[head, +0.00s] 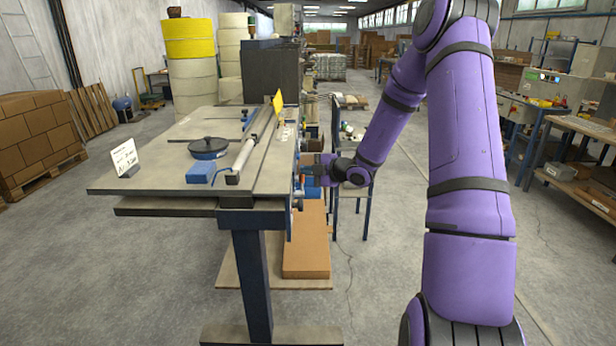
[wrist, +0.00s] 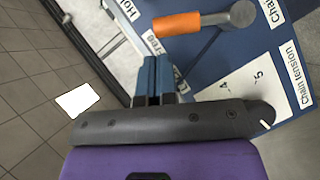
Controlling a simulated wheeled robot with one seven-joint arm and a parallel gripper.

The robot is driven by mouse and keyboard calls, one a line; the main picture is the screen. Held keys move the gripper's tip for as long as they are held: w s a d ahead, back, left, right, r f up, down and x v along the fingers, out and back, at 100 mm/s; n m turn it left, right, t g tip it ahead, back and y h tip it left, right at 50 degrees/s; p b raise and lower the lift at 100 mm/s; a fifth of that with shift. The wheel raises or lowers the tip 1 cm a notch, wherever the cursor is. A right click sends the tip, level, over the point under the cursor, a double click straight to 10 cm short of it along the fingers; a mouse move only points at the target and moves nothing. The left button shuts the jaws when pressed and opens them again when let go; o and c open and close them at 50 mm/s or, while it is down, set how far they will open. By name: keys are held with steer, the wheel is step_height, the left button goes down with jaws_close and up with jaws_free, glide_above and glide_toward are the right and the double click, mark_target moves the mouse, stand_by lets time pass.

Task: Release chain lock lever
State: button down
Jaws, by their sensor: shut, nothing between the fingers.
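The lock lever has an orange handle (wrist: 177,24) and a grey round pivot (wrist: 242,14), and sits on a blue panel (wrist: 215,65) in the wrist view. Its handle points left, with its end between the printed "Hold" and "Free" labels. My gripper (wrist: 157,60) is shut and empty, its blue-grey fingertips just below the handle's left end in the picture. I see no clear contact between them. In the head view my gripper (head: 312,172) is at the right side of the machine table, where the lever is too small to make out.
A white "Chain tension" scale (wrist: 275,85) lies on the panel right of my fingers. The machine table (head: 150,180) holds a blue-black disc (head: 209,146), a blue block (head: 205,172) and a long bar. A cardboard box (head: 308,250) stands below. Open floor lies right of it.

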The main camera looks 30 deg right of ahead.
steer(key=shift+w+d, duration=0.7)
steer(key=shift+w, duration=0.3)
steer(key=shift+d, duration=0.1)
